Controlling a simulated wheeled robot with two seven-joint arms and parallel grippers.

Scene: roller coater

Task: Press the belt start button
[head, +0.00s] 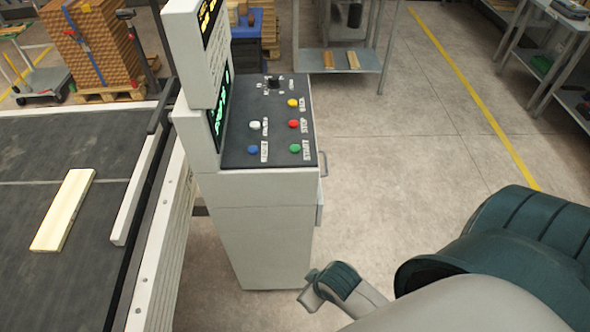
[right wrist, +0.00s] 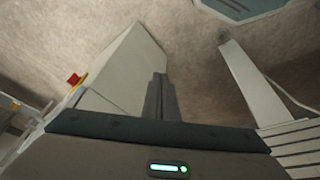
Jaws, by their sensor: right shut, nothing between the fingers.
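A pale control console (head: 258,230) stands upright beside the belt (head: 75,235), its dark sloped button panel (head: 240,158) facing up. On the panel are a green button (head: 295,148), a red button (head: 293,124), a yellow button (head: 292,103), a white button (head: 254,125), a blue button (head: 252,149) and a black knob (head: 273,82). The small labels are hard to read. My right arm enters the head view from the lower right, clear of the buttons. In the right wrist view my right gripper (right wrist: 160,95) is shut and empty. My left gripper is out of view.
A light wooden board (head: 62,210) lies on the belt. The floor right of the console is open. A metal shelf (head: 340,62) stands behind it, and boxes on a pallet (head: 100,95) stand back left. A red button on yellow (right wrist: 75,79) shows in the wrist view.

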